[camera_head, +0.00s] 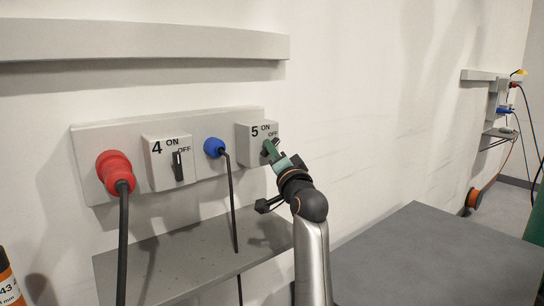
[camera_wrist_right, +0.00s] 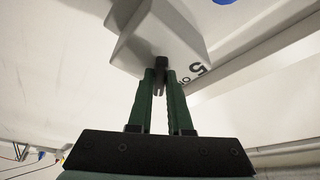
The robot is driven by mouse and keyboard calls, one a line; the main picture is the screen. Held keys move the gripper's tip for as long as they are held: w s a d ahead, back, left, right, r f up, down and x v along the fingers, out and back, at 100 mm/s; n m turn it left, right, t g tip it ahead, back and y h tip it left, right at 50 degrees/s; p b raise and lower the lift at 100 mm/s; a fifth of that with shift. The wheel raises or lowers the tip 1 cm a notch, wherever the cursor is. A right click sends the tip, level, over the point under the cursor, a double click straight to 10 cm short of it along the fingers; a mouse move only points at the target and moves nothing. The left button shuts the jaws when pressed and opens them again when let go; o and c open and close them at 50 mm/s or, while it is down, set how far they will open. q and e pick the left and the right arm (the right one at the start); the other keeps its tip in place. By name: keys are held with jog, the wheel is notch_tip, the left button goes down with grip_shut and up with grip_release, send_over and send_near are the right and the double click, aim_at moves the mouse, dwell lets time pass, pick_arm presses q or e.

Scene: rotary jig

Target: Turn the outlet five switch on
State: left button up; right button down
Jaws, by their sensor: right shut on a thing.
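The outlet five switch box (camera_head: 250,142) is a light grey box on the wall panel, marked 5, ON and OFF. It also shows in the right wrist view (camera_wrist_right: 185,35). My right gripper (camera_head: 269,150) reaches up to the front of this box. In the right wrist view its two green fingers (camera_wrist_right: 161,85) are shut on the dark switch handle (camera_wrist_right: 160,64). The handle is mostly hidden by the fingers in the head view, so its exact angle is hard to tell there. My left gripper is not in view.
Left of it are a blue plug (camera_head: 213,147), the outlet four switch box (camera_head: 166,163) and a red plug (camera_head: 115,172), with hanging cables. A grey shelf (camera_head: 180,262) is below, a long ledge (camera_head: 140,47) above. A grey table (camera_head: 430,255) stands right.

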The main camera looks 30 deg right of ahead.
jog(key=shift+d+n+t+y+b, duration=0.1)
jog(key=shift+n+t+y+b, duration=0.35)
jog(key=shift+n+y, duration=1.3)
jog(key=shift+d+n+t+y+b, duration=0.1)
jog(key=shift+n+t+y+b, duration=0.35)
jog(key=shift+n, duration=2.6)
jog(key=shift+d+n+t+y+b, duration=0.1)
jog(key=shift+n+t+y+b, duration=0.3)
jog(key=shift+n+y, duration=1.35)
jog(key=shift+n+h, duration=0.45)
jog(key=shift+n, duration=0.6)
jog(key=c, duration=0.8)
grip_release()
jog(key=shift+c, duration=0.2)
jog(key=shift+f, duration=0.1)
jog(key=a+b+v, duration=0.1)
jog(key=b+v, duration=0.2)
jog(key=v, duration=0.9)
jog(key=shift+s+d+b, duration=0.25)
jog(key=shift+d+b, duration=0.15)
jog(key=shift+d, duration=0.05)
